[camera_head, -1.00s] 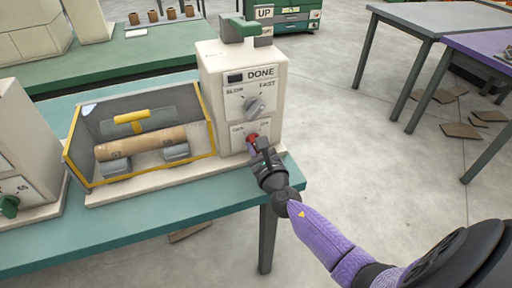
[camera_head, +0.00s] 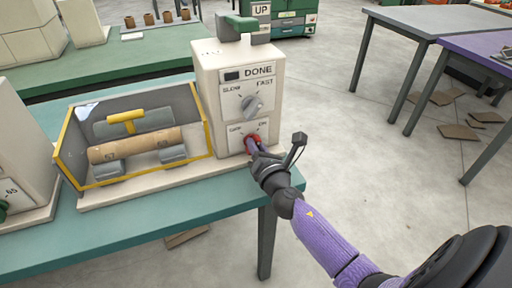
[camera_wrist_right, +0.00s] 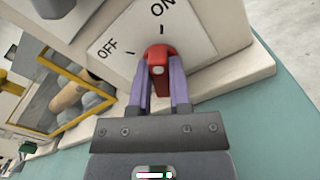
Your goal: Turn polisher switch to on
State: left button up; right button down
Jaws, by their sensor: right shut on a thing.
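The beige polisher (camera_head: 208,87) stands on a teal table, with a DONE panel and a grey SLOW/FAST dial (camera_head: 252,103) above a small red switch (camera_head: 249,139). In the right wrist view the red switch (camera_wrist_right: 158,56) sits on a white plate with OFF at left and ON at top right. Its bar roughly lines up with the ON tick. My right gripper (camera_head: 254,147) is shut on it, with purple fingers on both sides of the bar in the wrist view (camera_wrist_right: 159,85). My left gripper is not in view.
A yellow-framed tray (camera_head: 68,161) beside the panel holds a brown roll (camera_head: 135,144) on grey rollers. Another beige machine (camera_head: 22,150) is at the left edge. The teal table's (camera_head: 150,224) front strip is clear. Open floor lies to the right.

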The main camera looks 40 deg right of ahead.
jog(key=shift+f+m, duration=0.1)
jog(key=shift+m, duration=0.8)
jog(key=c, duration=0.6)
grip_release()
jog(key=shift+o, duration=0.2)
jog(key=shift+s, duration=0.15)
jog(key=v, duration=0.9)
jog(key=shift+s, duration=0.3)
jog(key=shift+a, duration=0.1)
